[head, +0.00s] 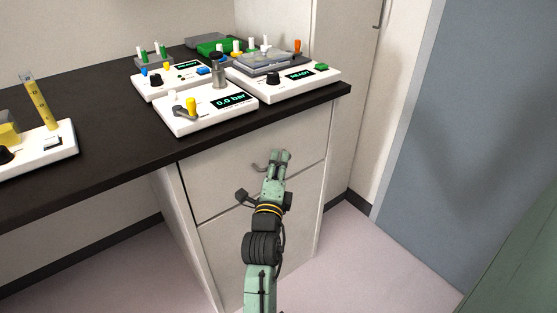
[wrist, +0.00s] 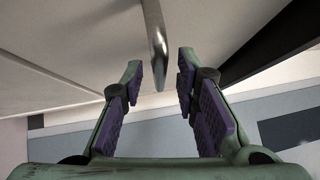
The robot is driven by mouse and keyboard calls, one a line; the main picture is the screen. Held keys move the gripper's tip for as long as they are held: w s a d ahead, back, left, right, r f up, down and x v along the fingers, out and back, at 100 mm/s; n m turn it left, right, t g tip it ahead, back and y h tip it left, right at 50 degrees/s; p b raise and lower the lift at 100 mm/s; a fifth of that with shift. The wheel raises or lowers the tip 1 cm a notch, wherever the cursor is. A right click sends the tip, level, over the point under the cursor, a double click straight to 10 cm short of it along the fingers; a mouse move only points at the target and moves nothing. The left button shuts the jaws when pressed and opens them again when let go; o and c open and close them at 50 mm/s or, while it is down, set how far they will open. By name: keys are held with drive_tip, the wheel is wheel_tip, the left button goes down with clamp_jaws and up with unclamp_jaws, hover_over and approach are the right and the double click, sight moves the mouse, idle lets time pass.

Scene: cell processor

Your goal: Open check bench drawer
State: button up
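The bench drawer (head: 218,180) is a pale front panel below the black worktop, and it looks shut, flush with the cabinet. Its metal handle (head: 257,166) shows just left of my fingertips in the head view; my gripper hides part of it. In the wrist view the curved metal handle (wrist: 156,42) comes down between the two fingertips, with a gap on both sides. My gripper (head: 281,154) is at the drawer front, its fingers apart. It also shows open in the wrist view (wrist: 160,75), with purple pads not touching the handle.
A second panel (head: 225,240) lies below the drawer. White devices stand on the black worktop (head: 110,125), including one reading 0.0 bar (head: 215,112). A grey-blue door (head: 470,130) is at the right. The pale floor (head: 370,265) to the right is clear.

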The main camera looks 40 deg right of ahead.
drive_tip(key=shift+w+d, duration=0.25)
drive_tip(key=shift+c, duration=0.4)
clamp_jaws()
idle(0.4)
